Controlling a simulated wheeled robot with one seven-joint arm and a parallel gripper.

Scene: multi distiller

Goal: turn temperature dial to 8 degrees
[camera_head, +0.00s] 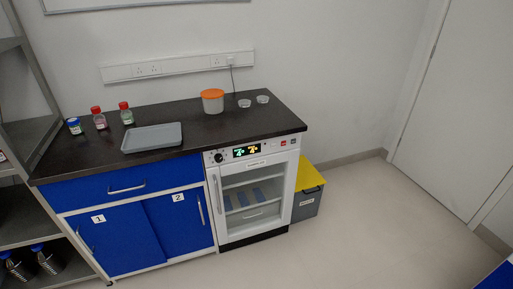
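The temperature dial (219,157) is a small dark round knob at the left end of the control panel on a white glass-door appliance (214,190). A small lit display (246,151) with green and yellow digits sits just right of the dial. The digits and the dial's marking are too small to read. Small red and dark buttons (284,142) are at the panel's right end. The appliance door appears closed, with shelves visible through the glass. My gripper is not in view.
A dark countertop (187,114) above holds a grey tray (152,137), several capped bottles, an orange-lidded tub (212,102) and two small glass dishes. A grey box with a yellow lid (309,178) stands right of the appliance. The floor (350,235) in front is clear.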

